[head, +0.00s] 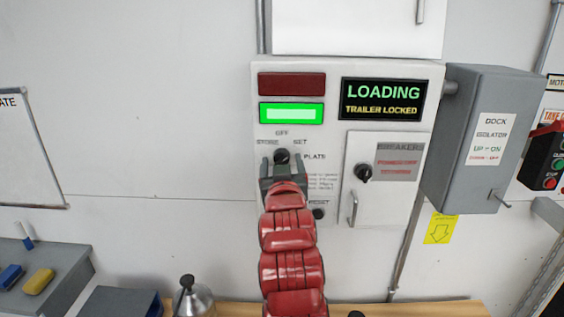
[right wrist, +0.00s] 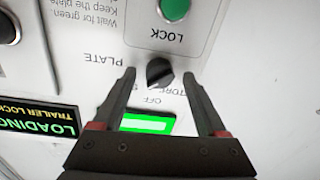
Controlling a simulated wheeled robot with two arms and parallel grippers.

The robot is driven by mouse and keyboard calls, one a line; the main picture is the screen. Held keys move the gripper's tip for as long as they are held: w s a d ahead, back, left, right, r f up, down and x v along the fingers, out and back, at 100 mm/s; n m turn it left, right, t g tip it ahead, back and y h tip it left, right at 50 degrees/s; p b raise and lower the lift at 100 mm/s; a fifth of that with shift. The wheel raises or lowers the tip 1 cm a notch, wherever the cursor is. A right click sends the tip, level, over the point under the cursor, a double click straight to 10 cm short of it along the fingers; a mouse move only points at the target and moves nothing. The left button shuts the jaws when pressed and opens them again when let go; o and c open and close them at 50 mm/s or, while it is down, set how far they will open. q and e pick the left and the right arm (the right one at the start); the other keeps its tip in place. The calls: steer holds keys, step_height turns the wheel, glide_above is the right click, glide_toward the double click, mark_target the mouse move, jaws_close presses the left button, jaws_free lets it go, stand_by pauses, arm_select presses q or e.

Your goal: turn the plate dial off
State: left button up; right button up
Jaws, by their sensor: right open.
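The plate dial (head: 282,157) is a black round knob on the light grey control panel (head: 340,82), below the green lamp and among the labels OFF, STORE and SET. In the right wrist view, which is turned upside down, the dial (right wrist: 160,72) sits between the two fingertips of my right gripper (right wrist: 160,76). The gripper is open, with a visible gap on each side of the knob. In the head view my right gripper (head: 283,172) covers the panel just below the dial. I cannot tell exactly which label the dial points at. My left gripper is not seen.
A lit green lamp (head: 291,113) and a dark red one (head: 292,84) are above the dial. A screen (head: 382,99) reads LOADING, TRAILER LOCKED. A breaker door (head: 388,180) with its own knob (head: 363,173) and a grey isolator box (head: 478,135) stand to the right.

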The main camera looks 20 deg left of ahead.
steer(key=shift+c, duration=0.2)
jaws_close()
steer(key=shift+f+n+b, duration=0.1)
steer(key=shift+n+b, duration=0.9)
steer(key=shift+b, duration=0.05)
steer(key=shift+n+b, duration=0.6)
steer(key=shift+n, duration=0.6)
steer(key=shift+r+n, duration=0.2)
steer(key=shift+n, duration=1)
steer(key=shift+n+g+h+p, duration=0.3)
steer(key=shift+n+p, duration=0.1)
steer(key=shift+n, duration=1.1)
